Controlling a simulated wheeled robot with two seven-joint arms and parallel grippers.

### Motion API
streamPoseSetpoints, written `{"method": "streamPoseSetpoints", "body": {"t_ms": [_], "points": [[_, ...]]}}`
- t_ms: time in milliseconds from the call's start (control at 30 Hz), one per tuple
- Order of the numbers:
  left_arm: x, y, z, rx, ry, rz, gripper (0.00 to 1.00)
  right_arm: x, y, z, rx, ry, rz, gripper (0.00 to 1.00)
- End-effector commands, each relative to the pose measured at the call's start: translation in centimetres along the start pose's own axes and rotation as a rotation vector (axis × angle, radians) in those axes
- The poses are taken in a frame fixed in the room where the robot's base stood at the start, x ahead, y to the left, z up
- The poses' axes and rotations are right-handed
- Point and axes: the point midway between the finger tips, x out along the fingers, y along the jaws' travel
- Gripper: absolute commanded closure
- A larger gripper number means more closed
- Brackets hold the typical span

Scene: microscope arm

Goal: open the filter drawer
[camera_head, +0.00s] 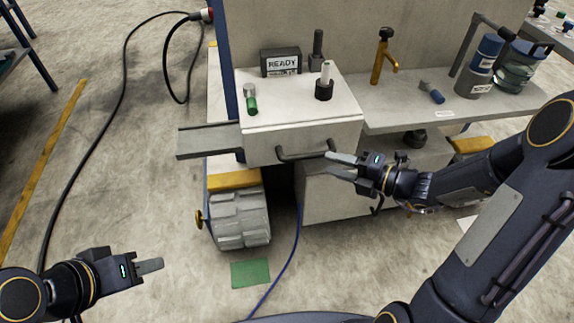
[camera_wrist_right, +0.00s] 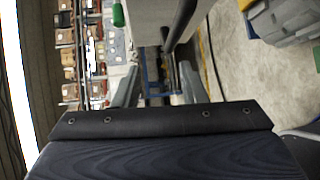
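The filter drawer's front (camera_head: 345,133) appears to be the pale front face of the white housing; I see no gap around it. A dark bar handle (camera_head: 300,154) runs along its lower edge. My right gripper (camera_head: 331,163) is just right of the handle, by its right end, with its fingers apart. In the right wrist view the fingers (camera_wrist_right: 158,84) are also apart, and the dark handle bar (camera_wrist_right: 180,25) shows ahead of them; I cannot tell if they touch. My left gripper (camera_head: 160,265) is low at the left, over the floor, away from the housing; its fingers overlap in view.
A grey ledge (camera_head: 208,140) juts left. A grey ribbed block (camera_head: 240,220) sits below. A blue cable (camera_head: 291,250) crosses open floor in front.

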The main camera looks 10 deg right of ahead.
Motion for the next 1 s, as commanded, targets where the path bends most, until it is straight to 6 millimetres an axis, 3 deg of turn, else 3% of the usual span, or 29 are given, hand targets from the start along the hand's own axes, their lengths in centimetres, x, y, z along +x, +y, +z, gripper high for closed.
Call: {"method": "streamPoseSetpoints", "body": {"t_ms": [33,133,267,633,1000], "points": [[0.7,-0.3,0.4,0.000,0.000,0.000,0.64,0.2,-1.8,0.8,0.091,-0.032,0.008,0.62],[0.9,-0.4,0.5,0.000,0.000,0.000,0.64,0.4,-2.8,1.7,0.192,-0.069,0.020,0.62],[1.1,-0.5,0.5,0.000,0.001,0.000,0.64,1.6,-2.8,1.9,0.211,-0.075,0.023,0.62],[2.0,-0.9,1.0,0.000,0.000,0.000,0.64,7.1,-2.7,2.3,0.206,-0.073,0.022,0.62],[2.1,-0.9,1.1,0.000,0.000,0.000,0.64,8.1,-2.5,2.4,0.206,-0.075,0.022,0.62]]}}
